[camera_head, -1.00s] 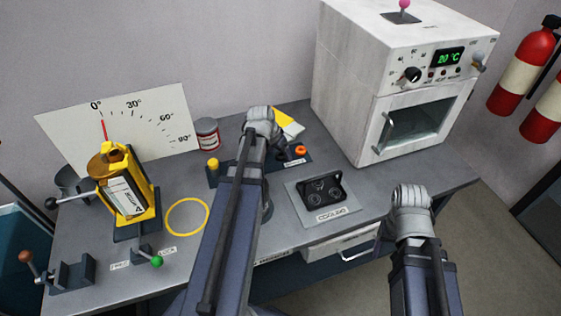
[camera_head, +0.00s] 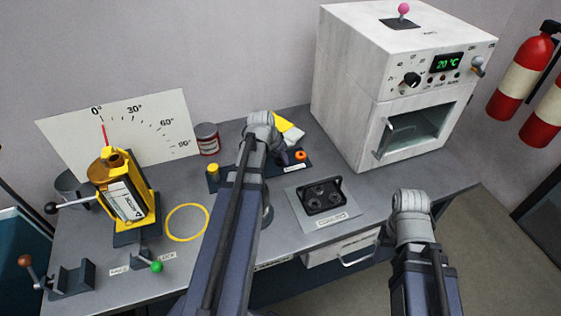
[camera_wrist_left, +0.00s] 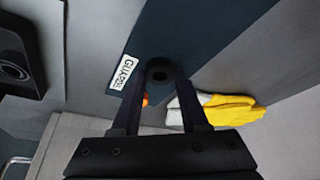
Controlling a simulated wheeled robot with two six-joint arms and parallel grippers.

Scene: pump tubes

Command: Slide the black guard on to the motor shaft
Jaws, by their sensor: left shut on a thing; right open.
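My left arm reaches over the middle of the bench, and its wrist hides its fingers in the head view. In the left wrist view, my left gripper (camera_wrist_left: 160,80) is shut on a small black ring-shaped piece (camera_wrist_left: 160,68), which looks like the guard. The tray also shows in the head view (camera_head: 283,172). I cannot clearly make out the motor shaft. My right arm is at the bench's front right; its fingers are not visible.
A yellow device (camera_head: 125,190) stands left. A white oven (camera_head: 345,90) stands back right.

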